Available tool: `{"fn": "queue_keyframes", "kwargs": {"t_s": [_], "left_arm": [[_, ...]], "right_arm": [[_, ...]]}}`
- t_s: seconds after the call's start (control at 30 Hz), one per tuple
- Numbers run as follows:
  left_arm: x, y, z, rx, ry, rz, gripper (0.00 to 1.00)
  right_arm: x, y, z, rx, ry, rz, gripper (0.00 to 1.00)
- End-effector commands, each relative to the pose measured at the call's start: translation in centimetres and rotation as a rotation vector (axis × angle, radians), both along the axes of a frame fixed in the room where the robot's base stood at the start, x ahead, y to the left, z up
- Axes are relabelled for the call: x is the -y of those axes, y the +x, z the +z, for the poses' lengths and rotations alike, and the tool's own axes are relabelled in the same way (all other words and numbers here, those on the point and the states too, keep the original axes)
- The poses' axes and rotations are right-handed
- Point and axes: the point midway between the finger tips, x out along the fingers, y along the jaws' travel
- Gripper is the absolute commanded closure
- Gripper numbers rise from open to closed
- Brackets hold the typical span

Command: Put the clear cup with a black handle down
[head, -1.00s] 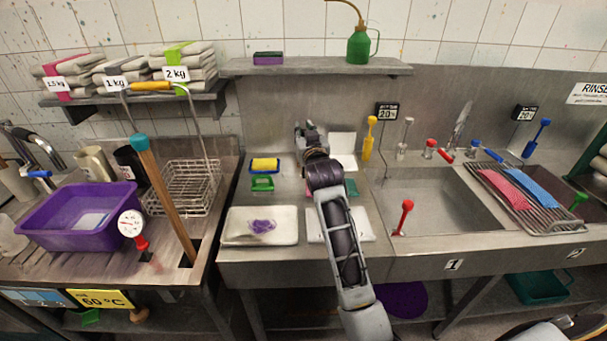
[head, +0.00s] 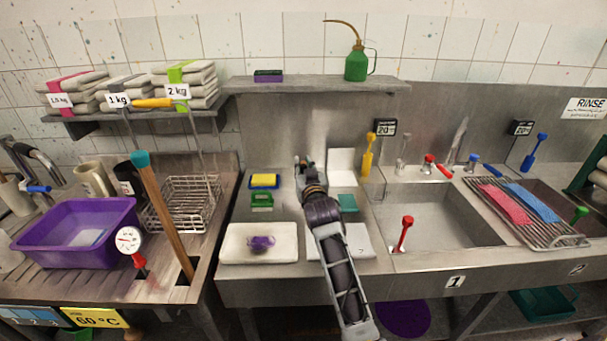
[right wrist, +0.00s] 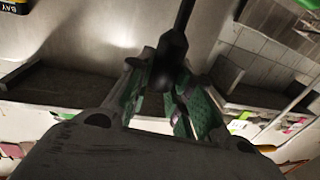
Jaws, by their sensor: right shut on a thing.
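My right gripper (head: 302,170) is over the steel counter in the middle of the head view, seen from behind its own arm. In the right wrist view its green-padded fingers (right wrist: 171,88) are shut on a black handle (right wrist: 182,25), which runs up out of the picture. The clear body of the cup cannot be made out in either view, and in the head view my gripper and arm hide the handle. I cannot tell whether the cup touches the counter. My left gripper is out of view.
A white tray (head: 234,254) with a purple thing lies left of my arm. A white sheet (head: 357,242) lies partly under it. A yellow sponge (head: 264,181) and a green block (head: 262,201) are at the left; the sink (head: 440,212) is at the right.

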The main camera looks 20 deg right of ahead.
Motion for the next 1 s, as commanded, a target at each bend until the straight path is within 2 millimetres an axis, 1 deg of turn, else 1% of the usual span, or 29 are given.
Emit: {"fn": "queue_keyframes", "kwargs": {"t_s": [0.1, 0.2, 0.7, 0.73, 0.87, 1.0], "left_arm": [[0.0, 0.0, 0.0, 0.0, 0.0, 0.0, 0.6], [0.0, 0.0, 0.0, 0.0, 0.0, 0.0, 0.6], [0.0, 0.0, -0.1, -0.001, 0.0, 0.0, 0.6], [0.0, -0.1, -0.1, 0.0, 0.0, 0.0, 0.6], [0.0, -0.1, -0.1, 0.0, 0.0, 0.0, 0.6], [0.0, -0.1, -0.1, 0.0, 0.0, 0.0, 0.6]], "right_arm": [[0.0, 0.0, -1.4, -0.001, 0.0, 0.0, 1.0], [0.0, 0.0, -2.1, 0.0, 0.0, -0.001, 1.0], [0.0, 0.0, -2.6, 0.001, 0.0, 0.0, 1.0], [0.0, 0.0, -2.5, 0.001, 0.0, 0.0, 0.76], [0.0, 0.0, -2.5, 0.001, 0.0, 0.0, 0.59], [0.0, 0.0, -2.5, 0.001, 0.0, 0.0, 0.58]]}}
